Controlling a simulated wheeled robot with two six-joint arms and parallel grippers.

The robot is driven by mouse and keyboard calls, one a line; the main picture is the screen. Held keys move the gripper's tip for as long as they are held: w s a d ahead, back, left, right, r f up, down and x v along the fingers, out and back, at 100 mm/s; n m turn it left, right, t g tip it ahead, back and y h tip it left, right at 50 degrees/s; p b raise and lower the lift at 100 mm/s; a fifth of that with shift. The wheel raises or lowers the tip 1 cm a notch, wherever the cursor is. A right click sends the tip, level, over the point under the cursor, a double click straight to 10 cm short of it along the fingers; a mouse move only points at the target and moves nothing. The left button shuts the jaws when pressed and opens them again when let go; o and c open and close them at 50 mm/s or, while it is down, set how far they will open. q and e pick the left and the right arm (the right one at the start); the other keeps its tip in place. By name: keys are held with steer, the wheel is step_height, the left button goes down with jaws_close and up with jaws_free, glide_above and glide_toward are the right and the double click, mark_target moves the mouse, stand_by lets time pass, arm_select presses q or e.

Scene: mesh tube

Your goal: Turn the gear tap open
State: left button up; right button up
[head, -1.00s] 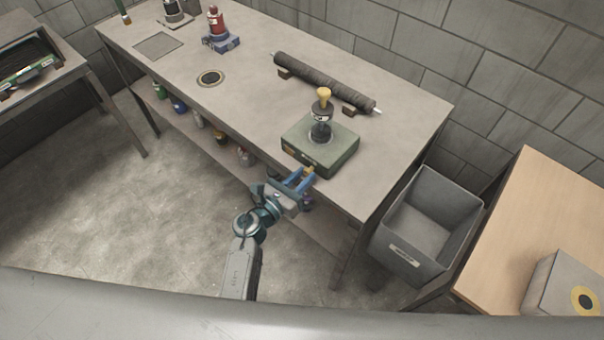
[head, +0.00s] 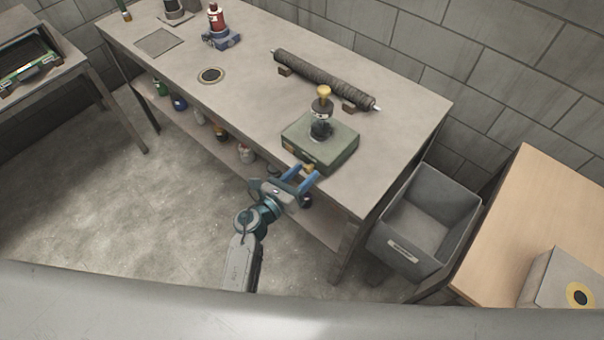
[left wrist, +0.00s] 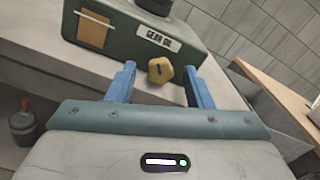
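The gear oil unit is a green box (head: 330,150) near the front edge of the workbench, with a dark pump and yellow knob (head: 323,92) on top. In the left wrist view its front (left wrist: 150,30) has a "GEAR OIL" label. The gear tap is a small yellow knob with a dark slot (left wrist: 160,70), low on that front; it also shows in the head view (head: 309,167). My left gripper (head: 303,175) is open in front of the box. In the left wrist view its blue fingers (left wrist: 160,72) stand either side of the tap, with gaps. My right gripper is not in view.
A dark roller (head: 325,80) lies on blocks behind the box. A grey bin (head: 400,250) stands right of the bench (head: 250,110). Several bottles stand on the lower shelf. A red bottle on a blue base (head: 220,28) is at the back left.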

arm_select(q)
steer(key=shift+s+a+f, duration=0.1)
steer(key=shift+s+a, duration=0.15)
steer(key=shift+s, duration=0.05)
steer(key=b+v, duration=0.3)
steer(key=v, duration=0.7)
